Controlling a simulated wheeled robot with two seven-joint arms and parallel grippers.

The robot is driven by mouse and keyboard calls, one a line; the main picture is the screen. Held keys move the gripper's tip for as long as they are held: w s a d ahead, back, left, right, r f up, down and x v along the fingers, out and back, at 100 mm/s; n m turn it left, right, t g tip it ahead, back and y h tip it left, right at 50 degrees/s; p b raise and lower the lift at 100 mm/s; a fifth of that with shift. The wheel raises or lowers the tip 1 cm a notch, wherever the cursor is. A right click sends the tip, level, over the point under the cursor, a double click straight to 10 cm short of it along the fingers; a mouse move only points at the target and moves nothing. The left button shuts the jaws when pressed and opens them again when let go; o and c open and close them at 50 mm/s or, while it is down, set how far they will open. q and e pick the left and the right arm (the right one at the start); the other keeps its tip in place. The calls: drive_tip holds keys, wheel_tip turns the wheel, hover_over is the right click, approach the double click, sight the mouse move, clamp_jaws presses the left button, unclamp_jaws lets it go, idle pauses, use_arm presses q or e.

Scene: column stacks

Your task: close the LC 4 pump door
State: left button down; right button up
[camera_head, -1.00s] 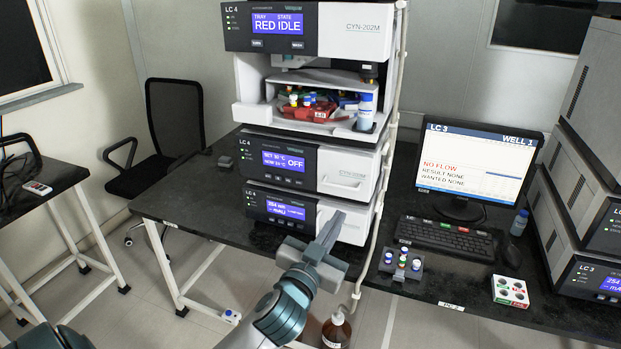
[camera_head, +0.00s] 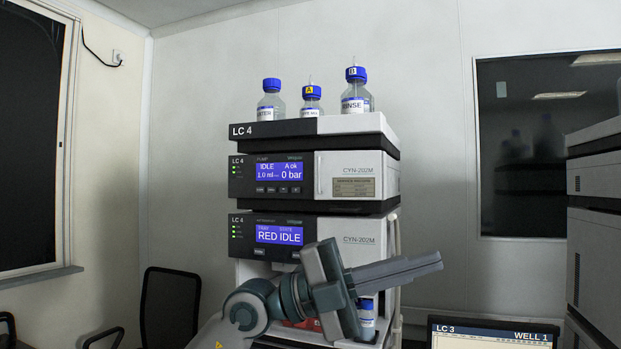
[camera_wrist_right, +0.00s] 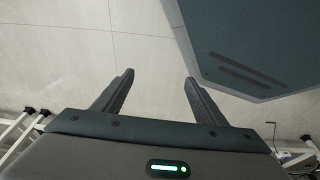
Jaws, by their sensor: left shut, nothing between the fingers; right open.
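The LC 4 pump module (camera_head: 252,176) is in the upper part of the stack in the head view, with its display reading IDLE and 0 bar. Its white door (camera_head: 345,190) at the right of its front looks flush with the front, with a label plate on it. My left gripper (camera_head: 440,260) is shut and empty. It is in front of the autosampler (camera_head: 345,228), lower than the pump door, pointing right. My right gripper (camera_wrist_right: 158,80) is open and empty in the right wrist view, above the pale floor.
Bottles with blue caps (camera_head: 271,103) stand on top of the stack. Below the autosampler front, my left arm partly hides the open bay with a bottle (camera_head: 367,312). A monitor (camera_head: 490,335) is at the lower right, and another stack (camera_head: 597,220) stands at the right edge.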

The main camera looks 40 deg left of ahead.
use_arm(q)
drive_tip(key=a+r+n+t+y, duration=0.2)
drive_tip(key=a+r+n+y, duration=0.1)
drive_tip(key=a, duration=0.5)
drive_tip(key=a+r+n+t+y, duration=0.3)
drive_tip(key=a+r+n+y, duration=0.1)
drive_tip(key=a+y, duration=0.4)
drive_tip(key=a+r+n+t+y, duration=0.3)
drive_tip(key=a+r+n+y, duration=0.1)
drive_tip(key=a, duration=0.5)
wheel_tip(320, 180, up, 2)
drive_tip(key=shift+r+y, duration=0.1)
drive_tip(key=shift+y, duration=0.8)
use_arm(e)
drive_tip(key=s+d+f, duration=0.1)
drive_tip(key=s+f, duration=0.7)
drive_tip(key=s, duration=0.1)
drive_tip(key=shift+s+d, duration=0.15)
drive_tip(key=shift+d, duration=0.05)
use_arm(q)
drive_tip(key=shift+a, duration=0.1)
use_arm(e)
drive_tip(key=shift+s, duration=0.15)
